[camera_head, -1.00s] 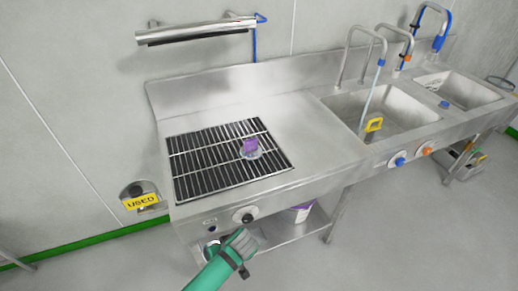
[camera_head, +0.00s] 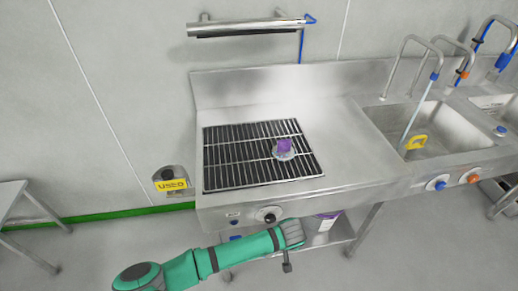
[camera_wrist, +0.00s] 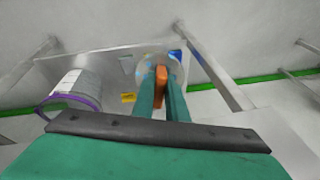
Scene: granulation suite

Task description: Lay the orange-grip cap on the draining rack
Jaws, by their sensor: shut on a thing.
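In the wrist view my gripper (camera_wrist: 161,82) is shut on the orange grip (camera_wrist: 161,74) of a clear round cap, whose pale disc (camera_wrist: 148,61) shows beyond the fingertips. In the head view my arm reaches right in front of the sink unit, below its top; the fingers and the held cap cannot be made out there. The draining rack (camera_head: 228,172), dark bars in a steel frame, lies on the left of the steel worktop. A clear cap with a purple grip (camera_head: 284,147) lies on its right part.
The rack's left and middle are bare. Sinks (camera_head: 430,130) with taps stand to the right; one holds a yellow-handled item (camera_head: 414,142). A yellow "USED" sign (camera_head: 171,185) is left of the unit. A purple-rimmed bucket (camera_wrist: 78,88) stands on the shelf beneath.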

